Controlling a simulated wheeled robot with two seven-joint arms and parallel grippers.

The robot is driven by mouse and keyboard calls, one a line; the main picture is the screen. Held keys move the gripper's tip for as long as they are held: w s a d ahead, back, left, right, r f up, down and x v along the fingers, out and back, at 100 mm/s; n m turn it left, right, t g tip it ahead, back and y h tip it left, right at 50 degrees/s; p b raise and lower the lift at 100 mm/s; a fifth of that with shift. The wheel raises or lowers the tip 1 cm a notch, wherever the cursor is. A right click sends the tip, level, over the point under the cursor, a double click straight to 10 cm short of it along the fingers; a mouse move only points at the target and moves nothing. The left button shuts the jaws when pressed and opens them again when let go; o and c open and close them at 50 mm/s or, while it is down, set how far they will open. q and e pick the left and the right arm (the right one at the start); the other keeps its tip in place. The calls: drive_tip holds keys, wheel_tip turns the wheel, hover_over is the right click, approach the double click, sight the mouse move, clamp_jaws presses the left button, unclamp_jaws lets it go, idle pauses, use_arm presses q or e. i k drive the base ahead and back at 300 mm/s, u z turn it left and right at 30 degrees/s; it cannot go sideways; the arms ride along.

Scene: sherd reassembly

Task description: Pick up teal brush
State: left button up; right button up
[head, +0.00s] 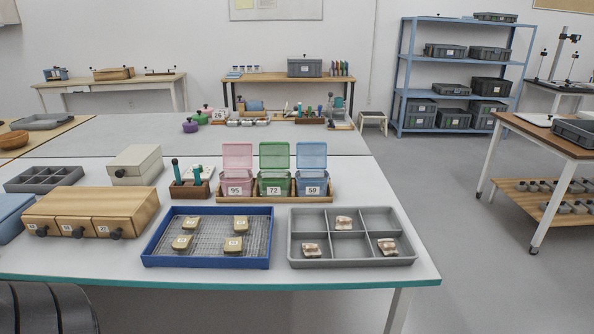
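Two teal-handled tools stand upright in a small dark wooden holder (190,190) on the near table, behind the blue tray. The left teal handle (175,168) is taller and darker at its top. The right teal handle (197,172) sits lower. Their lower ends are hidden in the holder, so I cannot tell for sure which is the teal brush. Neither of my grippers is in view.
A blue mesh tray (147,257) holds several sherds; a grey divided tray (340,263) holds three. Lidded pink (237,180), green (273,182) and blue (310,182) boxes stand right of the holder. Wooden drawers (95,206) and a cream box (136,164) stand left.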

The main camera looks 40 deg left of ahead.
sight(174, 161)
drive_tip(key=z, duration=1.9)
drive_tip(key=k, duration=2.9)
drive_tip(key=u, duration=0.9)
